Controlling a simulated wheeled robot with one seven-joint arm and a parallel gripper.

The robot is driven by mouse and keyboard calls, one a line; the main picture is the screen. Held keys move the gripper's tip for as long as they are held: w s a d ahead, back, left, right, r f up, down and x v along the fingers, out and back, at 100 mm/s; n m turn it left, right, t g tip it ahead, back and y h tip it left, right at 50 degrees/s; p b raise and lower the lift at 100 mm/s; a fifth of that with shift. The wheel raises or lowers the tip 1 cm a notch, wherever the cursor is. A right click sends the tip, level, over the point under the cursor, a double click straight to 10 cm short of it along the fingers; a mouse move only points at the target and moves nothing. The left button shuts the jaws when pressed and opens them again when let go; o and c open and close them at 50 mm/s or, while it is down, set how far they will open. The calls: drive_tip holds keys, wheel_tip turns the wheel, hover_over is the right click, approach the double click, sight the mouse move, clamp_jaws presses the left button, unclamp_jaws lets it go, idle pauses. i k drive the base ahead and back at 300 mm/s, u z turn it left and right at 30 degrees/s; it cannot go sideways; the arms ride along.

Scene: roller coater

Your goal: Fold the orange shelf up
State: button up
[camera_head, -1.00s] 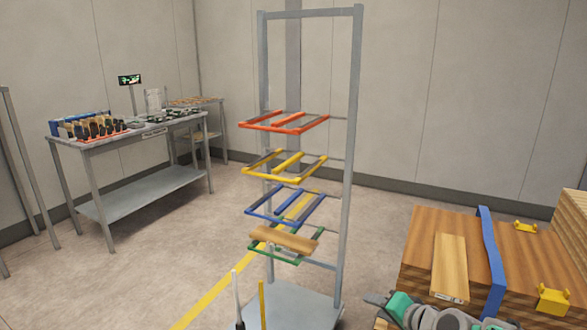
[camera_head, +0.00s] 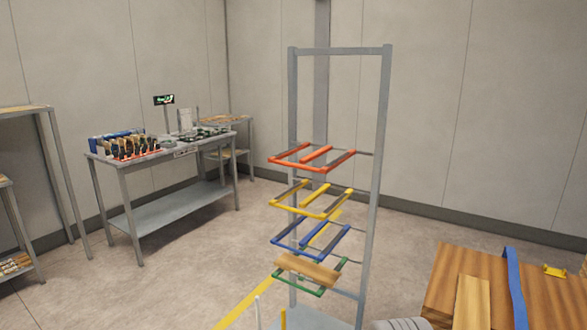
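The orange shelf (camera_head: 312,158) is the topmost of several coloured frame shelves on a tall grey rack (camera_head: 381,130). It sticks out flat toward the left, roughly level, with open gaps between its bars. Below it the yellow shelf (camera_head: 311,213), the blue shelf (camera_head: 290,252) and the green shelf (camera_head: 318,293) also stick out. A wooden board (camera_head: 309,271) lies across the green shelf; the other shelves are empty. My gripper is not in view.
A wood stack (camera_head: 440,290) with a blue strap (camera_head: 515,290) stands at the lower right, near the rack. A grey workbench (camera_head: 180,205) with tools stands at the back left. Floor is open between bench and rack. A wall rises behind.

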sight(274, 160)
drive_tip(key=u, duration=0.4)
drive_tip(key=i, duration=0.45)
drive_tip(key=u, duration=1.1)
drive_tip(key=i, duration=1.25)
drive_tip(key=u, duration=0.05)
